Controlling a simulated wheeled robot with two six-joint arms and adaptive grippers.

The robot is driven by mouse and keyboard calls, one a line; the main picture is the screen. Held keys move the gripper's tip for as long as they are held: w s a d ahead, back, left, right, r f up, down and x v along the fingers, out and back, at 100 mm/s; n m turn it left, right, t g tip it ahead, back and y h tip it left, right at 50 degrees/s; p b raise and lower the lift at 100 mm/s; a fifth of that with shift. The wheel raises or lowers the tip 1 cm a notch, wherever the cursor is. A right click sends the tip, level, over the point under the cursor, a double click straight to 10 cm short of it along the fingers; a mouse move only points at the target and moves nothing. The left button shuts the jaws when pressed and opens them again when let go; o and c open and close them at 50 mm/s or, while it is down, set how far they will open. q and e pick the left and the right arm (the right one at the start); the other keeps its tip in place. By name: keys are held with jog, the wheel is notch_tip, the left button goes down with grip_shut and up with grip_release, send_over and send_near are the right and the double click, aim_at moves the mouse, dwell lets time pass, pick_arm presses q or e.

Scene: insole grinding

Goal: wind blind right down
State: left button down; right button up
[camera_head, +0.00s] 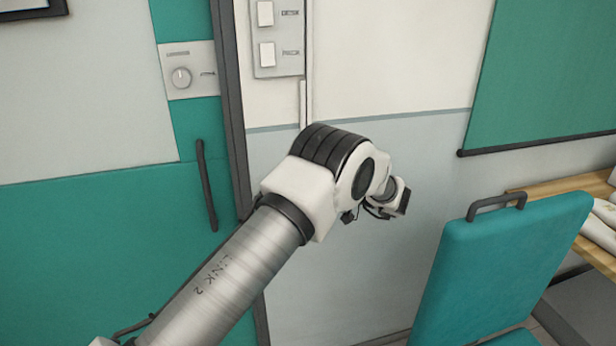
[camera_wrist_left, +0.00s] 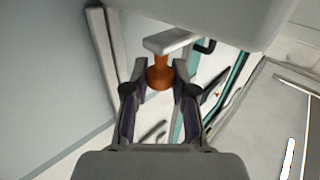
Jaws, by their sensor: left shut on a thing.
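The green blind (camera_head: 550,70) hangs at the upper right of the head view, its dark bottom bar (camera_head: 540,143) above the wooden bench; its top is out of view. In the left wrist view my left gripper (camera_wrist_left: 160,88) has its two fingers on either side of an orange knob (camera_wrist_left: 160,74) and is shut on it. The knob sits on a pale crank arm (camera_wrist_left: 170,42). In the head view my left arm reaches across to the wall; its links hide the crank and the fingers. My right gripper is not in view.
A teal chair (camera_head: 500,250) stands at the right, in front of a wooden bench (camera_head: 575,185) with pale rolls on it. A teal and white door (camera_head: 110,240) with a dark handle is at the left. A switch panel (camera_head: 278,38) is on the wall above my arm.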

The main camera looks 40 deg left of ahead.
pick_arm(q)
jog(key=c, duration=0.9)
grip_release()
jog(key=shift+a, duration=0.1)
notch_tip(320, 180, up, 10)
jog(key=shift+f, duration=0.1)
jog(key=shift+a, duration=0.1)
